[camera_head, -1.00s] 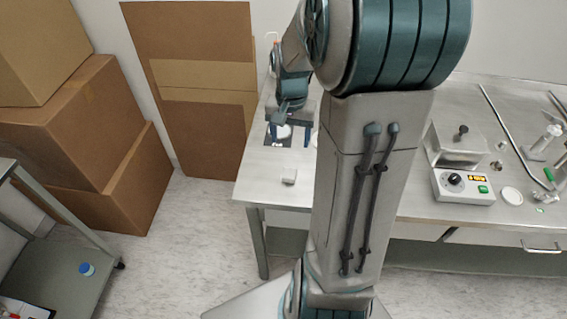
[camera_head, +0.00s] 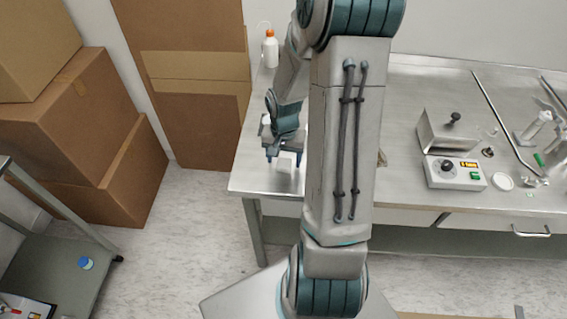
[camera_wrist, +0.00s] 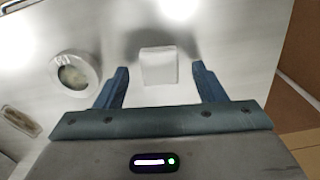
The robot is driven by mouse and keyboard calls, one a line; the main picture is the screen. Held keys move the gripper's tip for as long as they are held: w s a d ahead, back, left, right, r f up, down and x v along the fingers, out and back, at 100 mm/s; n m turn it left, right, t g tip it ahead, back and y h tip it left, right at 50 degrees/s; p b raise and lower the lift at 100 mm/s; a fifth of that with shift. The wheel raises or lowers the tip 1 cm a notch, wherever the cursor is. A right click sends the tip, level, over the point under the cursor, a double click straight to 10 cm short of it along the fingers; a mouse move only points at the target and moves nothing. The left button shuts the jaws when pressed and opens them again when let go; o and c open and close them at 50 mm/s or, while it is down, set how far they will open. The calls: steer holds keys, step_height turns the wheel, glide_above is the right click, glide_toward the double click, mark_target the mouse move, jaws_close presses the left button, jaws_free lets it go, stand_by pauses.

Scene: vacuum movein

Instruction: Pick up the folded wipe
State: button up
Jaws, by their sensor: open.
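The folded wipe (camera_wrist: 158,66) is a small white block on the steel bench. In the wrist view it stands between the tips of my two blue fingers, with gaps on both sides. My gripper (camera_wrist: 160,72) is open and empty. In the head view my gripper (camera_head: 283,158) is low over the near left corner of the bench, and the wipe (camera_head: 286,166) shows pale between its fingers. I cannot tell the exact height of the fingertips over the bench.
A round dish (camera_wrist: 76,72) and a brownish piece (camera_wrist: 20,121) lie left of the wipe in the wrist view. A white bottle with an orange cap (camera_head: 270,50) stands at the bench's back left. A control box (camera_head: 455,173) stands to the right. Cardboard (camera_head: 190,110) leans left of the bench.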

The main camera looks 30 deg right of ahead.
mark_target(284, 162)
steer(key=shift+f, duration=0.5)
steer(key=c, duration=1)
steer(key=shift+c, duration=0.2)
steer(key=shift+r, duration=0.1)
steer(key=shift+r, duration=0.45)
step_height(284, 162, up, 3)
steer(key=shift+r, duration=0.15)
steer(key=s+d+r+b, duration=0.1)
steer(key=s+d+r, duration=0.2)
steer(key=d+r, duration=0.3)
steer(key=d, duration=0.5)
steer(key=shift+s+r+b, duration=0.15)
steer(key=shift+r+b, duration=0.2)
steer(key=shift+d, duration=0.1)
